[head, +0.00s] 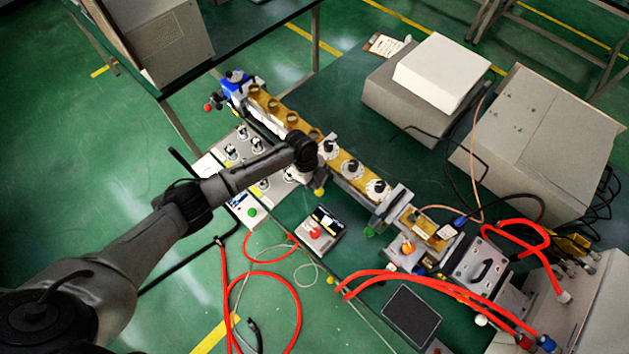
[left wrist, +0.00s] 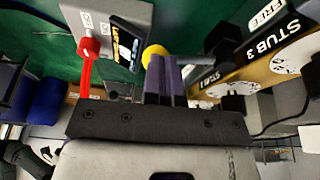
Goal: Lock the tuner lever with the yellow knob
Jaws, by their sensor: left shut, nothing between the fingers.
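The yellow knob (head: 319,191) sits low on the near side of the brass-coloured tuner (head: 348,166), just beyond my left gripper (head: 315,182). In the left wrist view, the knob (left wrist: 153,51) shows at the tips of the dark purple fingers of my left gripper (left wrist: 160,62). The fingers are together, with nothing between them, and partly cover the knob. I cannot tell whether they touch it. The lever itself is hard to make out behind the gripper. The tuner shows "STUB 3" and "FREE" labels (left wrist: 267,14) on the right. My right gripper is not in view.
A panel of several knobs (head: 240,150) lies left of the tuner. Red hoses (head: 440,290) and grey boxes (head: 540,130) are at the right. Some green table is bare behind the tuner.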

